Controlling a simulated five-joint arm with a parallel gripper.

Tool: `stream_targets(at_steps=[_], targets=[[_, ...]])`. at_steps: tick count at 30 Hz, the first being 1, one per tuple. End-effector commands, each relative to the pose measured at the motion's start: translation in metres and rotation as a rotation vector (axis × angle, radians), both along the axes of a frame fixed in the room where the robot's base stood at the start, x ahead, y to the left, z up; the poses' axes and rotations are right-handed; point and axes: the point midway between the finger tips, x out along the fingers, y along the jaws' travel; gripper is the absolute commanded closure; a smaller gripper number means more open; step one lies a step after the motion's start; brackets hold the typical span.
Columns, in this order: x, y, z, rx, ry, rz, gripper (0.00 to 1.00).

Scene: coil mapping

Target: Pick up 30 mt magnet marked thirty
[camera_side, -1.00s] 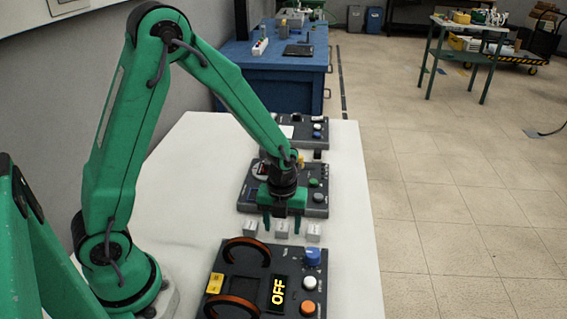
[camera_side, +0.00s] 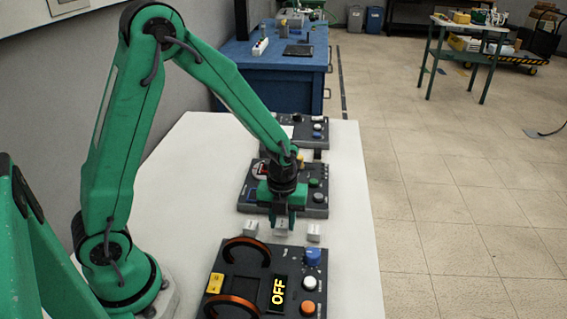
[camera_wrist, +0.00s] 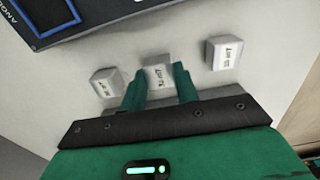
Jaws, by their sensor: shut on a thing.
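Three small white cubes stand in a row on the white table, each with dark lettering too small to read surely. My gripper (camera_side: 282,217) is shut on the middle cube (camera_side: 281,231), one finger on each side. In the wrist view the middle cube (camera_wrist: 158,77) sits between the green fingertips, its marked face partly in view. It looks level with its neighbours; I cannot tell whether it is clear of the table. The left cube (camera_side: 250,228) and right cube (camera_side: 314,233) stand apart from the fingers; they also flank the middle one in the wrist view.
A dark coil unit (camera_side: 240,280) with two copper-coloured rings and an OFF display stands in front of the cubes. Another dark control box (camera_side: 317,198) stands just behind my gripper, and a third (camera_side: 316,126) farther back. The white table (camera_side: 180,215) is bare at left.

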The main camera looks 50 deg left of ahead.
Motion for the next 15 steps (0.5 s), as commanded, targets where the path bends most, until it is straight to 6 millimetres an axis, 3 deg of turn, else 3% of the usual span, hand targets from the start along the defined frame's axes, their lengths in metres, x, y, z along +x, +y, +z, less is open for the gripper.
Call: stream_targets(at_steps=[7, 15], targets=[[0.001, 0.000, 0.031, 0.000, -0.007, 0.000, 0.96], [-0.025, -0.039, 0.058, -0.001, -0.005, -0.007, 0.96]])
